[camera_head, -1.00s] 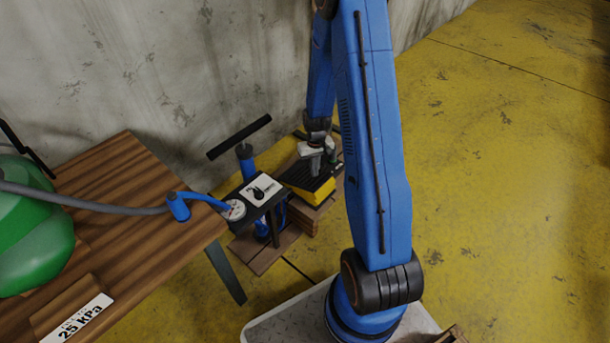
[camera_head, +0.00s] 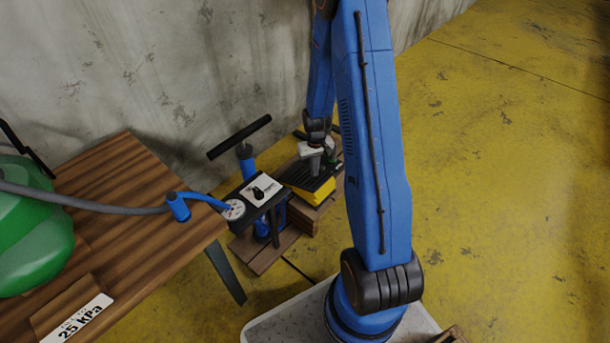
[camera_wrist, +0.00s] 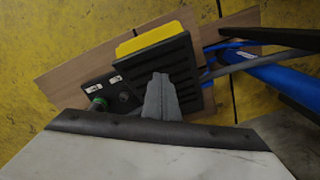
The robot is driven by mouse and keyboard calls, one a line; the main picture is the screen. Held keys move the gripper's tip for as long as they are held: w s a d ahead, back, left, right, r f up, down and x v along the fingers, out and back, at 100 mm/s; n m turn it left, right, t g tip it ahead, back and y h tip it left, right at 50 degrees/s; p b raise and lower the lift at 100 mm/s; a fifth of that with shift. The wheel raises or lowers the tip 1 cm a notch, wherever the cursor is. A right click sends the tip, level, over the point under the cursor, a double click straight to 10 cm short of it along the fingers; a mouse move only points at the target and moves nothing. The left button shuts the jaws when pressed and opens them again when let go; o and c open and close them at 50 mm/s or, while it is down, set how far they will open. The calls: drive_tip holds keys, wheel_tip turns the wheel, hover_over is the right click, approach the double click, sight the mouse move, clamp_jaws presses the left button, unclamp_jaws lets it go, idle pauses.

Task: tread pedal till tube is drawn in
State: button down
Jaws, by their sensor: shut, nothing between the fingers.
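The foot pump's pedal has a black ribbed top and a yellow body (camera_head: 312,193), and it stands on a wooden board by the wall. In the wrist view the black ribbed pedal top (camera_wrist: 172,62) lies under my fingers. My gripper (camera_head: 313,170) is shut and empty, pointing down at the pedal; its closed fingertips also show in the wrist view (camera_wrist: 158,82). The tips seem to be on or just above the pedal; I cannot tell whether they touch. A blue tube with a grey hose (camera_head: 120,207) runs from the green boat (camera_head: 35,235) to the gauge (camera_head: 234,210).
A wooden table (camera_head: 150,240) fills the left, with a "25 kPa" sign (camera_head: 75,318) on it. A blue hand pump with a black T-handle (camera_head: 240,137) stands beside the pedal. The concrete wall (camera_head: 200,60) is close behind. Yellow floor (camera_head: 500,200) is free at right.

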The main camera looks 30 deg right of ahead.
sight(314, 179)
idle(0.3)
idle(1.9)
drive_tip(key=shift+f, duration=0.1)
idle(0.5)
idle(1.9)
idle(0.6)
drive_tip(key=shift+f, duration=3.65)
drive_tip(key=shift+r, duration=3.8)
